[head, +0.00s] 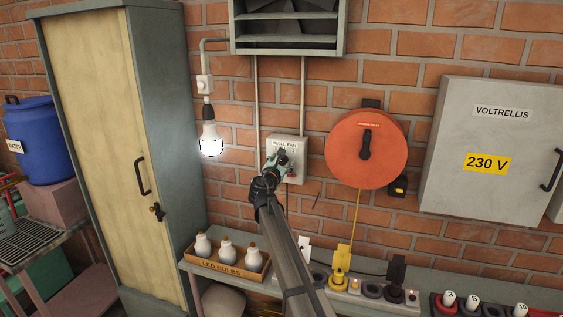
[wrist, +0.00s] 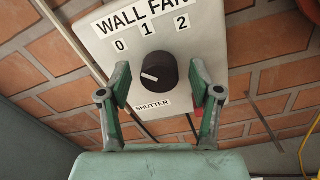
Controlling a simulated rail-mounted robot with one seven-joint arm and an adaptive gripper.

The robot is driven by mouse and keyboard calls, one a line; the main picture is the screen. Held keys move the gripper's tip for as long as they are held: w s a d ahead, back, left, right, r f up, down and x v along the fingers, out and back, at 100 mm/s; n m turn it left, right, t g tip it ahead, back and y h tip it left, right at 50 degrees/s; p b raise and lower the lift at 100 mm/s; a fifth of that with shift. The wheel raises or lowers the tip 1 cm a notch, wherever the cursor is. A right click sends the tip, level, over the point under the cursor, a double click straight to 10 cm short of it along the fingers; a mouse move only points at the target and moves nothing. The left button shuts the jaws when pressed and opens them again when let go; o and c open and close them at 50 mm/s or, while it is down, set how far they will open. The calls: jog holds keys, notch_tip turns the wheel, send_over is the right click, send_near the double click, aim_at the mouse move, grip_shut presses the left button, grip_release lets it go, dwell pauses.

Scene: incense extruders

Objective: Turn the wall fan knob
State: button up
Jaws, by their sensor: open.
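In the wrist view the wall fan box (wrist: 213,35) shows the labels WALL FAN, 0, 1, 2 and SHUTTER. My gripper (wrist: 160,88) is open, with one green finger on each side of the knob and gaps between. In the head view my gripper (head: 276,160) is at the box. I cannot tell whether the fingertips touch the box.
The louvred fan housing (head: 290,45) is above the box. A lit bulb (head: 210,139) hangs to the left, beside a tall cabinet (head: 100,110). An orange cable reel (head: 340,150) is to the right. Below is a shelf with a box of LED bulbs (head: 225,264) and several plugs.

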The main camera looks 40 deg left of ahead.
jog(key=c, duration=1.1)
jog(key=shift+c, duration=0.2)
